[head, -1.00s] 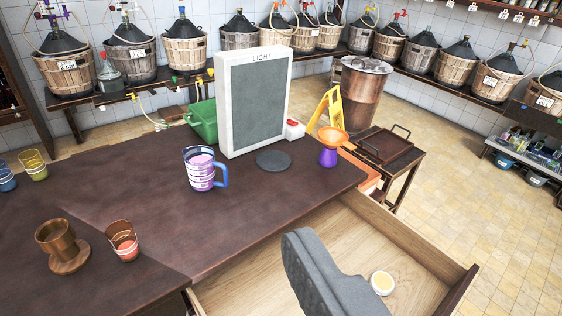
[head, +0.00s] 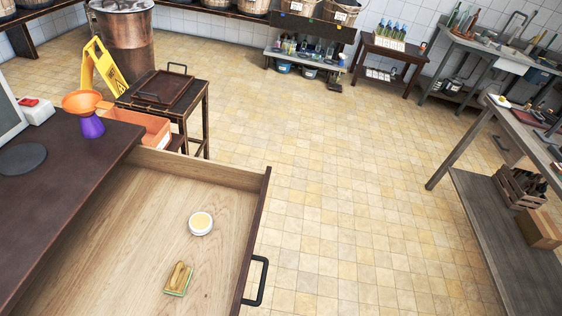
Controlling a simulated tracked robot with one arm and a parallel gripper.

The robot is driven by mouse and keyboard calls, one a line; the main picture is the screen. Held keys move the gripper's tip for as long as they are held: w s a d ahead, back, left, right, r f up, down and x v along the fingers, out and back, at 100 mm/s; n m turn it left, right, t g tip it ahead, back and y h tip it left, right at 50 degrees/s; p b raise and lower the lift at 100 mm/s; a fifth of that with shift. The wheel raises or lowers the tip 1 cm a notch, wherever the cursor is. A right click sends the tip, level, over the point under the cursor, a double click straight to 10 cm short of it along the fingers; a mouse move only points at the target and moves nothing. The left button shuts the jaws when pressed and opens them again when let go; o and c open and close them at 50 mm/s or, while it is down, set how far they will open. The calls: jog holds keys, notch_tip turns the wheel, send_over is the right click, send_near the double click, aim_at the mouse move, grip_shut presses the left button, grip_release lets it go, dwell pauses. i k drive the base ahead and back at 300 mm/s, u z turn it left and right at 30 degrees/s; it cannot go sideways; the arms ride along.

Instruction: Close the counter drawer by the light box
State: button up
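The counter drawer (head: 140,240) is pulled out from under the dark counter (head: 70,170). Its pale wood inside shows, with a dark front panel (head: 252,235) on the right side and a black handle (head: 257,281) on the outside of it. In the drawer lie a small white round tub (head: 201,223) with a cream top and a yellow-green sponge-like item (head: 178,279). Only the edge of the light box (head: 9,101) shows at the far left. My gripper is outside the view.
An orange funnel on a purple vessel (head: 88,114) stands on the counter. Behind the drawer are a small dark table with a tray (head: 165,90), an orange crate (head: 145,127) and a yellow floor sign (head: 104,68). The tiled floor (head: 350,200) right of the drawer is clear up to a workbench (head: 500,210).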

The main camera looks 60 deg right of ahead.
aim_at(118, 259)
jog(key=z, duration=0.75)
jog(key=k, duration=1.65)
jog(key=u, duration=0.5)
jog(key=i, duration=1.45)
jog(key=z, duration=0.45)
